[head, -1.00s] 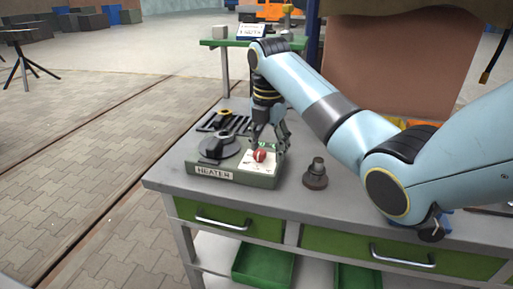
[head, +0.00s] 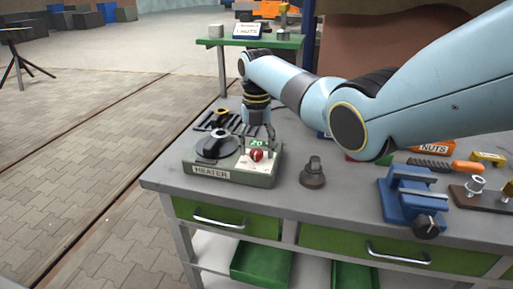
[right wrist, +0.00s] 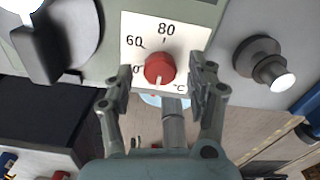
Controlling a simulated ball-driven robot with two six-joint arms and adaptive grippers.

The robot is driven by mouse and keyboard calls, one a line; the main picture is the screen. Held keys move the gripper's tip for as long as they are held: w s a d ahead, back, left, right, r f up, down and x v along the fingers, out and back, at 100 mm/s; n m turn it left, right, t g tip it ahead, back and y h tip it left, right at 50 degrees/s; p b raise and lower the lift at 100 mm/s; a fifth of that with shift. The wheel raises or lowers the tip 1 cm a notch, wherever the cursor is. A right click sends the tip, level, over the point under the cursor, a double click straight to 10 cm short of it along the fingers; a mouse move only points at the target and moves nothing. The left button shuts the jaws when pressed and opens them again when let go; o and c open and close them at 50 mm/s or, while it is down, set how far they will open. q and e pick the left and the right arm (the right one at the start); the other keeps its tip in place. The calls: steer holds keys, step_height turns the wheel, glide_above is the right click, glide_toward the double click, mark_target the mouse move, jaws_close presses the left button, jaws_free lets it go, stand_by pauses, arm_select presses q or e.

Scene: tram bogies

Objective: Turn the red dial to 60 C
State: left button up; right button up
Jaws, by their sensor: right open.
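The green-grey heater (head: 232,176) stands on the workbench, with its label facing front. My right gripper (head: 258,136) points down at the dial. In the right wrist view, the red dial (right wrist: 159,67) lies between the open fingers of my right gripper (right wrist: 162,85), with a gap on each side. The plate shows 60 and 80; another number is partly hidden by a finger. A white mark is on the dial's lower edge. My left gripper is out of view.
A black round plate with a handled part (head: 214,146) is on the heater's left. A dark stepped metal piece (head: 313,173) stands just right of the heater. A blue vise (head: 413,197) and an orange-handled tool (head: 466,167) are farther right.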

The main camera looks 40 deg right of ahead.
steer(key=shift+f, duration=0.3)
steer(key=c, duration=1.1)
steer(key=shift+c, duration=0.2)
